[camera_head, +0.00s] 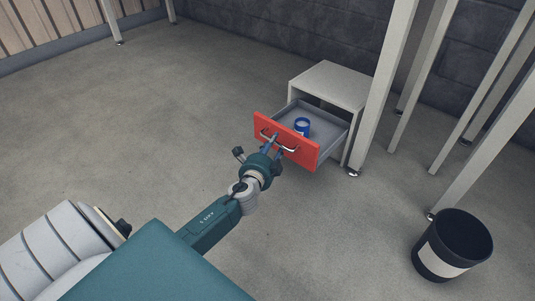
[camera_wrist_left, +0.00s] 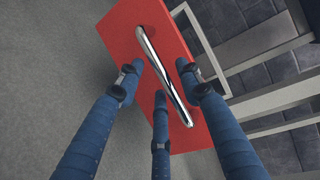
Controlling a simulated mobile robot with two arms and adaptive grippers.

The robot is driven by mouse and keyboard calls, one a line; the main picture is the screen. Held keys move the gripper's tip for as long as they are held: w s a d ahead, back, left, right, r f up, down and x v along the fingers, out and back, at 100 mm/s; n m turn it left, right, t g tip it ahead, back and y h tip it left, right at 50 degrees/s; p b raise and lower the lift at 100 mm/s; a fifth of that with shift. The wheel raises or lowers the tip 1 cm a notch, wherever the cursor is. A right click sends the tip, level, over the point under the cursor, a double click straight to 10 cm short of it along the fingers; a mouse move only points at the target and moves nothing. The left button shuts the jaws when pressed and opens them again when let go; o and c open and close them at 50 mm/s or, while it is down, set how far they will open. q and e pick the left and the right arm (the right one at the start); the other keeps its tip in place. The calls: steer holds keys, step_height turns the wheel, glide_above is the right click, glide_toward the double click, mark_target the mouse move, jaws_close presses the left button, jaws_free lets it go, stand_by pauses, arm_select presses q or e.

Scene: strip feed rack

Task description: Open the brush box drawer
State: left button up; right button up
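The brush box drawer, with its red front (camera_head: 261,122) and grey tray, stands pulled out of a small light-grey cabinet (camera_head: 340,84). A blue cylindrical item (camera_head: 302,127) with a pale top sits inside it. The red front has a chrome bar handle (camera_wrist_left: 160,66), which runs diagonally in the left wrist view. My left gripper (camera_head: 274,141) is at the front. In the left wrist view its blue fingers (camera_wrist_left: 160,78) lie around the handle; firm contact is not clear. My right gripper is not in view.
Tall light-grey posts (camera_head: 382,90) stand right of the cabinet. A black bin (camera_head: 452,246) with a pale label stands on the floor at the lower right. The concrete floor left of the drawer is clear.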

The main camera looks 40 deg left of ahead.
arm_select(q)
steer(key=v, duration=1)
steer(key=shift+s, duration=0.2)
steer(key=shift+d+r, duration=0.1)
